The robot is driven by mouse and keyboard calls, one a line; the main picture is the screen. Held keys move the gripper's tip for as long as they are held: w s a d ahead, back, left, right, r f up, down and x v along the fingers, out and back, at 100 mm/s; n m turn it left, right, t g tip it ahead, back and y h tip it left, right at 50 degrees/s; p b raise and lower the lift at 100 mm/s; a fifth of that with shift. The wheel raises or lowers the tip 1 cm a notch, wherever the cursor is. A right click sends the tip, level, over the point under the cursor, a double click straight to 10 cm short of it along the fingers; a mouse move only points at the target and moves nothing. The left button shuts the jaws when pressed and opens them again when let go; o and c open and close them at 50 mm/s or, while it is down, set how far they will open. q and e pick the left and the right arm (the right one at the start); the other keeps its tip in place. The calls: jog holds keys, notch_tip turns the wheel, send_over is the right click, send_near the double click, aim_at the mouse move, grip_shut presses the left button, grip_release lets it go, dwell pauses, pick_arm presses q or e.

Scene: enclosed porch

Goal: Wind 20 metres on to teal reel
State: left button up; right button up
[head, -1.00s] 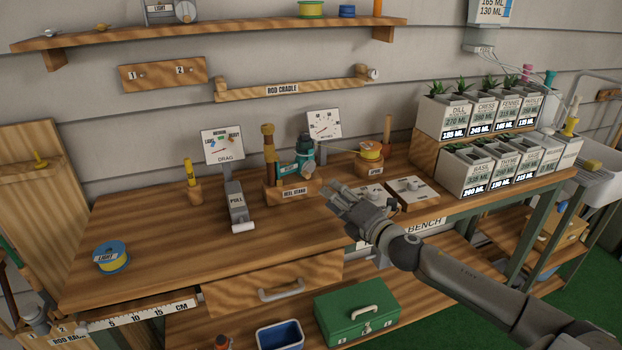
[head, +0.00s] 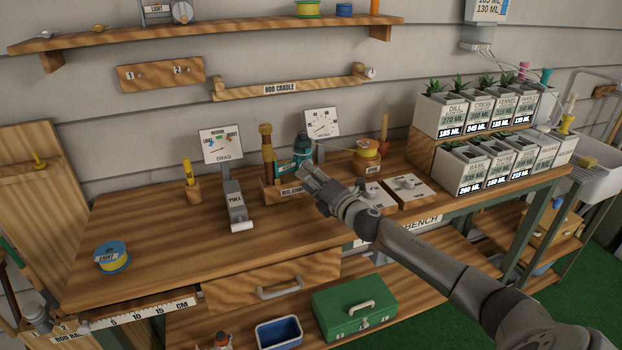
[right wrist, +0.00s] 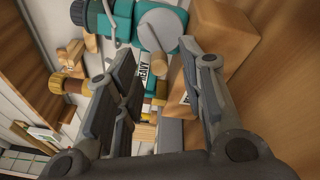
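The teal reel (head: 303,148) sits on the wooden reel stand (head: 272,193), beside an upright rod handle (head: 267,150). A thin line runs from it towards the yellow-and-orange spool (head: 367,150) on a wooden block at the right. My right gripper (head: 309,174) is open and empty, in front of the reel and partly covering the stand. In the right wrist view the teal reel (right wrist: 164,28) shows just beyond the parted fingers (right wrist: 158,78), with a "HEAVY" label near it. A dial gauge (head: 321,121) stands behind; its reading is too small to tell. My left gripper is out of view.
A drag gauge (head: 222,144) and a grey "PULL" piece (head: 236,210) stand left of the stand.

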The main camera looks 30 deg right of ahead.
grip_shut()
jog(key=shift+r+m+p, duration=0.2)
jog(key=shift+m+p, duration=0.2)
jog(key=shift+m, duration=0.1)
jog(key=shift+a+m, duration=0.15)
jog(key=shift+m, duration=0.25)
grip_release()
jog(key=shift+s, duration=0.1)
jog(key=shift+s, duration=5.9)
